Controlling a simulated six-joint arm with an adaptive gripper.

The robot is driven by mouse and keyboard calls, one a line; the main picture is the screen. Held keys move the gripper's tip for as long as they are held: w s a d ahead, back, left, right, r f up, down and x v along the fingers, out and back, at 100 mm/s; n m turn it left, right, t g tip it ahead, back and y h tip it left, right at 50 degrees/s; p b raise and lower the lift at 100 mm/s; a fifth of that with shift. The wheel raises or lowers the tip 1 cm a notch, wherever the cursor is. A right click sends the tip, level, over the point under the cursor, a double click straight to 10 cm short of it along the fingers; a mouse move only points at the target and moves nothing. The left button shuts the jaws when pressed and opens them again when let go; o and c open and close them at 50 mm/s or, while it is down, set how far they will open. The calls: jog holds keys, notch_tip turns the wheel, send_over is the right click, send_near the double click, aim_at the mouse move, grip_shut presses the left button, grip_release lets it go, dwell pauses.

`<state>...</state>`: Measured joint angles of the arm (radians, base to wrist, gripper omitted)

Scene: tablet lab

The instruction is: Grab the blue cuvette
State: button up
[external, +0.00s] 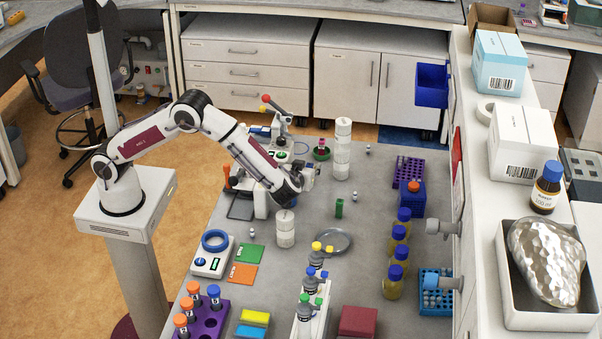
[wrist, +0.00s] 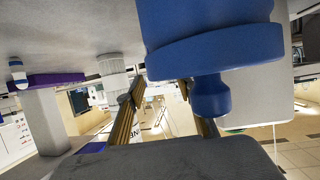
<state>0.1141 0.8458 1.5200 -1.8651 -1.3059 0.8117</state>
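My gripper (external: 290,190) is low over the middle of the bench in the external view, beside a white instrument (external: 262,195) and above a short white ribbed cylinder (external: 285,232). In the wrist view my gripper (wrist: 160,92) shows two brown fingers set apart, with nothing seen clamped between them. A large blue round part (wrist: 215,45) with a smaller blue knob fills the upper right there, very close to the camera; I cannot tell whether it is the blue cuvette. I cannot make out a blue cuvette in the external view. A small green cuvette-like block (external: 339,208) stands right of my gripper.
A tall white cylinder stack (external: 342,150) stands behind, and a round metal dish (external: 333,241) lies to the right. Capped bottles (external: 393,281) line the bench's right side. A purple rack with tubes (external: 208,325) is at front left.

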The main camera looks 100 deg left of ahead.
grip_shut()
jog(key=shift+r, duration=0.1)
notch_tip(320, 180, up, 10)
dwell(0.8)
dwell(0.4)
